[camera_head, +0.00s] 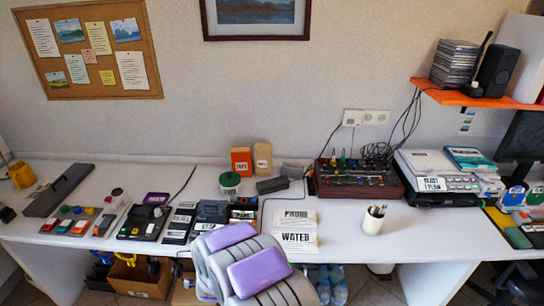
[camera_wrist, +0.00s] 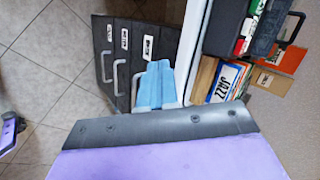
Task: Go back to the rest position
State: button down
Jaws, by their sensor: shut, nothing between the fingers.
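My arm's purple and grey links (camera_head: 255,270) are folded at the bottom centre of the head view, in front of the desk's edge. In the wrist view, my gripper (camera_wrist: 157,82) shows as light blue fingers close together beyond the purple wrist housing. It is shut and empty. Behind it is a dark drawer cabinet (camera_wrist: 102,65) with labelled drawers and grey handles. I cannot tell whether the fingers are clear of the cabinet by much. The gripper's fingers do not show clearly in the head view.
The white desk (camera_head: 345,240) holds several devices, a box of knobs (camera_head: 358,180), a pen cup (camera_head: 374,219) and a printer (camera_head: 435,178). An orange shelf (camera_head: 470,99) juts out at the right. The wrist view shows a box labelled JAZZ (camera_wrist: 226,82) and open tiled floor (camera_wrist: 40,55).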

jog(key=s+d+r+n+g, duration=0.25)
jog(key=s+d+r, duration=0.2)
jog(key=r, duration=0.25)
jog(key=s+d+r+n+g+y, duration=0.1)
jog(key=s+d+r+n, duration=0.3)
jog(key=r, duration=0.4)
jog(key=s+d+r+n+g, duration=0.2)
jog(key=s+d+r, duration=0.2)
jog(key=d+r, duration=0.25)
jog(key=s+d+r+n+g+h, duration=0.1)
jog(key=s+d+r, duration=0.2)
jog(key=s+d, duration=0.2)
jog(key=s+d+r+n+g+h, duration=0.1)
jog(key=s+d, duration=0.5)
jog(key=s, duration=0.6)
jog(key=s+d+r+n+g+h, duration=0.1)
jog(key=s+d+r+n+g, duration=0.1)
jog(key=s+d+r, duration=0.4)
jog(key=s+n, duration=0.1)
jog(key=s, duration=0.2)
jog(key=shift+d, duration=0.15)
jog(key=shift+s+n, duration=0.1)
jog(key=shift+n, duration=0.15)
